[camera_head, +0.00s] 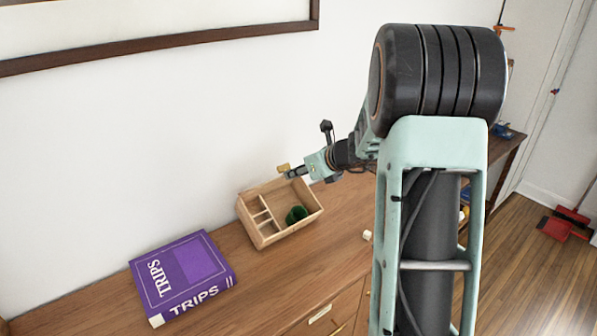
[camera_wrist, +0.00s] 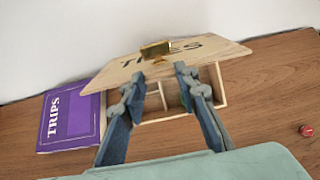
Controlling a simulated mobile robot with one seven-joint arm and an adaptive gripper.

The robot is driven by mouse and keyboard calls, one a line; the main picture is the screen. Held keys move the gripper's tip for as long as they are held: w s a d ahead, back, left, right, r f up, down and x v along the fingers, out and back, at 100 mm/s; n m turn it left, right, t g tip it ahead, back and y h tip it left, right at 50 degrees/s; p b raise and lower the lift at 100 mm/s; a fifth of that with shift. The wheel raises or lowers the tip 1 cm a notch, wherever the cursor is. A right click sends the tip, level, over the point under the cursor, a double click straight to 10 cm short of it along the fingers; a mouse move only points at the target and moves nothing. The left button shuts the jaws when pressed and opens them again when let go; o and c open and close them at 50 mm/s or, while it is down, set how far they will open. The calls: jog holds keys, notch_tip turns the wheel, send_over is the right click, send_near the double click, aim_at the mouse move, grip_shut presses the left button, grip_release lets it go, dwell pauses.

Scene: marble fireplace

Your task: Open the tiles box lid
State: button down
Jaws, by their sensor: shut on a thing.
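The wooden tiles box (camera_head: 291,232) stands on the wooden cabinet with its compartments showing. A dark green thing (camera_head: 296,215) lies inside it. In the wrist view the lid (camera_wrist: 118,72) is raised, with dark lettering partly hidden by its gold handle (camera_wrist: 155,49); the box wall (camera_wrist: 221,86) and dividers show below.
A purple book (camera_head: 181,277) lies left of the box, also in the wrist view (camera_wrist: 68,120). A white wall (camera_head: 150,130) is close behind. A red round thing (camera_wrist: 306,130) is at the wrist view's right. Cabinet top in front is clear.

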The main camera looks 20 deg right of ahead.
jog(key=shift+r, duration=0.1)
jog(key=c, duration=1.5)
grip_release()
jog(key=shift+s+d, duration=0.1)
jog(key=v, duration=1.2)
